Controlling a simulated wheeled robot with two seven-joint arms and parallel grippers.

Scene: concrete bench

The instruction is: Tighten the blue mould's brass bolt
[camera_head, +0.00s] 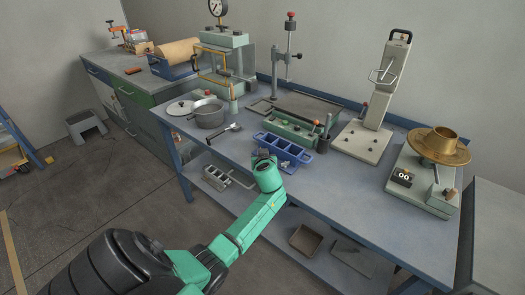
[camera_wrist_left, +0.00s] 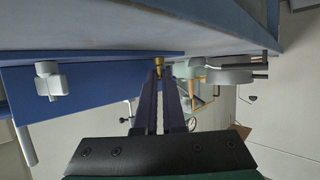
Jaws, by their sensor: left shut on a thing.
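The blue mould (camera_head: 290,150), a three-part open box, lies near the front edge of the bench; my left wrist hides part of its left end. In the wrist view its blue wall (camera_wrist_left: 100,88) fills the left side. The brass bolt (camera_wrist_left: 158,62) shows as a small gold piece at the fingertips of my left gripper (camera_wrist_left: 160,75), which is shut on it. In the head view my left gripper (camera_head: 263,158) is at the mould's left end, and the bolt is hidden. A silver clamp fitting (camera_wrist_left: 50,82) shows on the mould. My right gripper is in neither view.
Behind the mould is a green mould (camera_head: 290,130). A grey pot (camera_head: 207,114) and a scoop (camera_head: 225,133) stand to the left. A lever device (camera_head: 365,138) and a brass flow table (camera_head: 440,150) stand to the right. The front middle-right bench top (camera_head: 340,190) is clear.

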